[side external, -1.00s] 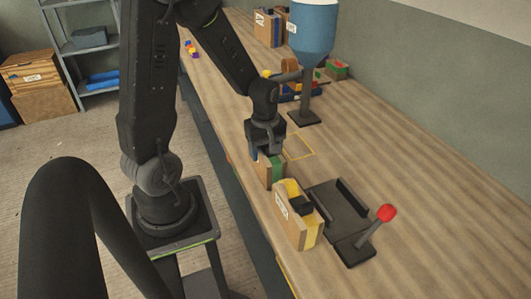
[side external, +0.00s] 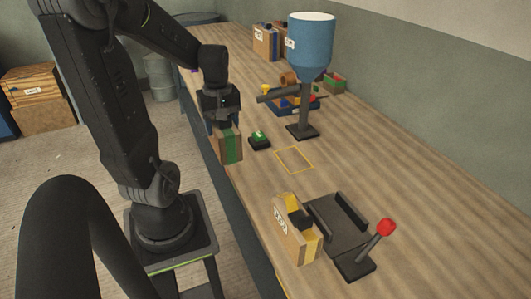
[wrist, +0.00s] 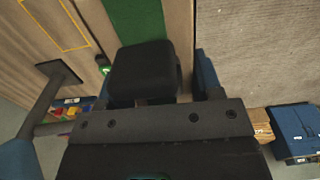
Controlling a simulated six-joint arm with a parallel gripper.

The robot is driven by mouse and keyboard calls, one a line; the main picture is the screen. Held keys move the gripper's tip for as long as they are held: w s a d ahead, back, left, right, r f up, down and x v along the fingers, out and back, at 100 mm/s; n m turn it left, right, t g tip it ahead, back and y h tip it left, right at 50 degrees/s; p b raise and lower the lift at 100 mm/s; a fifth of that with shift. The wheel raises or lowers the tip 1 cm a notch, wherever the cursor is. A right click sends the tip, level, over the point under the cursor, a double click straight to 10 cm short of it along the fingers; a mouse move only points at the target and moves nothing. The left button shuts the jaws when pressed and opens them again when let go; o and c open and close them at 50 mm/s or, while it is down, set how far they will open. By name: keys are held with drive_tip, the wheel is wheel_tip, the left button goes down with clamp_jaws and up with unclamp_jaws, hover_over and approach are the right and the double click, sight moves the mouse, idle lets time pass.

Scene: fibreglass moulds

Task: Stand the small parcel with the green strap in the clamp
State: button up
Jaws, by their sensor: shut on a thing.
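The small parcel with the green strap (side external: 231,148) is brown and hangs upright below my gripper (side external: 222,120), near the table's left edge. My gripper is shut on its upper part. In the wrist view the green strap of the parcel (wrist: 146,18) shows past the dark finger. I cannot tell how far its underside is above the table. The clamp (side external: 338,228) is a dark flat base with raised side bars and a red-knobbed lever (side external: 385,228), in the lower right of the side view. My gripper is well apart from it, and no parcel stands between its bars.
A parcel with a yellow strap (side external: 288,244) stands directly left of the clamp. A small green button box (side external: 259,139) and a yellow outlined square (side external: 294,160) lie near my gripper. A blue hopper on a post (side external: 311,47) stands behind.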

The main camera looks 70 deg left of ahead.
drive_tip(key=shift+w+r+m, duration=0.15)
drive_tip(key=shift+w+m, duration=0.2)
drive_tip(key=shift+m, duration=0.35)
drive_tip(key=w+d+m, duration=0.3)
drive_tip(key=w+m, duration=0.2)
drive_tip(key=m, duration=3)
hover_over(338, 222)
drive_tip(key=shift+f, duration=5.15)
drive_tip(key=shift+f, duration=0.15)
